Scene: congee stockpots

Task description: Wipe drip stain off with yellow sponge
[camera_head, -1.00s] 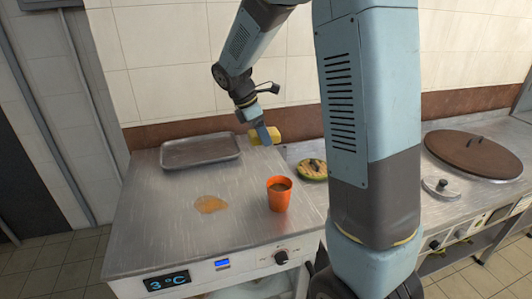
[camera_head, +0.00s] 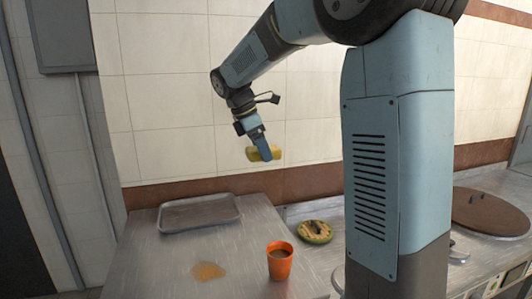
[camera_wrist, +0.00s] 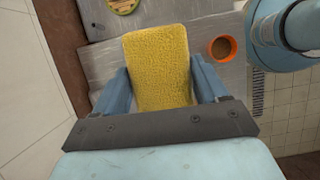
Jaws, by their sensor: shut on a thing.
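My gripper (camera_head: 264,150) is shut on the yellow sponge (camera_head: 255,155) and holds it in the air above the back of the steel counter, in front of the tiled wall. In the wrist view the sponge (camera_wrist: 158,68) sits between the two blue fingers of my gripper (camera_wrist: 160,85). The drip stain (camera_head: 208,271) is an orange-brown patch on the steel counter (camera_head: 165,258), below and to the left of the sponge in the head view. The sponge is well apart from the stain.
An orange cup (camera_head: 279,262) with brown liquid stands right of the stain; it also shows in the wrist view (camera_wrist: 222,48). A grey metal tray (camera_head: 198,213) lies at the back left. A green-rimmed plate of food (camera_head: 314,232) and a brown lid (camera_head: 494,214) are to the right.

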